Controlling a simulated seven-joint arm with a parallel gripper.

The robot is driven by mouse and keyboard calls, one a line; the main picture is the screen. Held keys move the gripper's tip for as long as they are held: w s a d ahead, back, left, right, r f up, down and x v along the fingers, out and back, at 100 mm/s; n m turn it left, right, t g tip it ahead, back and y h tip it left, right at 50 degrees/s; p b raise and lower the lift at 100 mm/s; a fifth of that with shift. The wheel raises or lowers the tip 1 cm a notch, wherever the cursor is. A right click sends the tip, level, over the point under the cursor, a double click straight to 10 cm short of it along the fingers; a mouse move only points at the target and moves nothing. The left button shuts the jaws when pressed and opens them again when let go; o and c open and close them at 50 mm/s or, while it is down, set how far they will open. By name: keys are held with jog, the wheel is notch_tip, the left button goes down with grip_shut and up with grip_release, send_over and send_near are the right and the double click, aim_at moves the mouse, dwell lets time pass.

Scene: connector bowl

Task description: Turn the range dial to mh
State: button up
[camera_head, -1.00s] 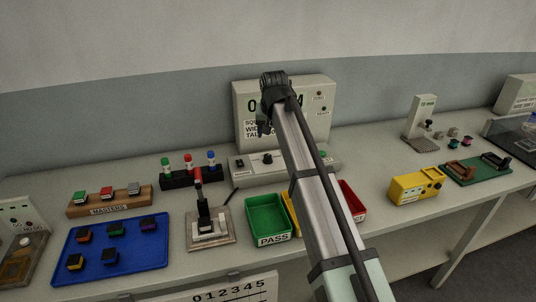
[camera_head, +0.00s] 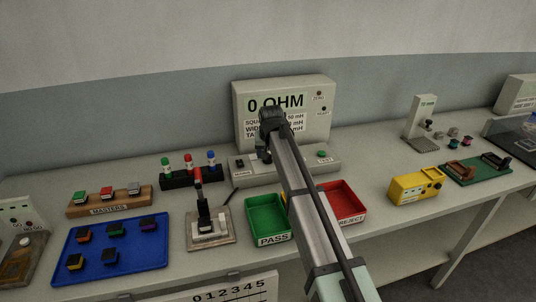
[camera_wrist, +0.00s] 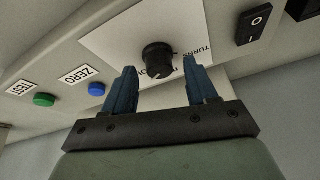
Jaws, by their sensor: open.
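The range dial is a black round knob (camera_wrist: 158,60) with a pale pointer mark, on a white label plate (camera_wrist: 110,42) in the wrist view. The plate's lettering is partly hidden, and I cannot read which setting the pointer faces. My gripper (camera_wrist: 160,82) is open, with one blue finger on each side of the knob; I cannot tell whether they touch it. In the head view my gripper (camera_head: 264,152) is over the front panel of the meter (camera_head: 240,95), whose display reads 0 OHM, and hides the dial.
In the wrist view, a black rocker switch (camera_wrist: 254,23) is right of the dial. A blue ZERO button (camera_wrist: 97,89) and a green TEST button (camera_wrist: 43,100) are left. In the head view, the green PASS tray (camera_head: 268,215) and red REJECT tray (camera_head: 345,203) stand in front.

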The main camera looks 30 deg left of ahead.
jog(key=shift+w+a+f, duration=0.1)
jog(key=shift+f, duration=0.2)
jog(key=shift+c, duration=0.2)
jog(key=c, duration=1)
jog(key=shift+n, duration=0.4)
jog(key=n+g, duration=0.1)
jog(key=n, duration=0.1)
jog(key=n+g+y, duration=0.1)
jog(key=n, duration=0.2)
jog(key=shift+w+n, duration=0.2)
jog(key=shift+n, duration=0.1)
jog(key=n+g, duration=0.1)
jog(key=n, duration=0.1)
jog(key=n+g, duration=0.1)
jog(key=n, duration=0.2)
jog(key=shift+w+y, duration=0.1)
jog(key=shift+y, duration=0.3)
jog(key=shift+n, duration=0.4)
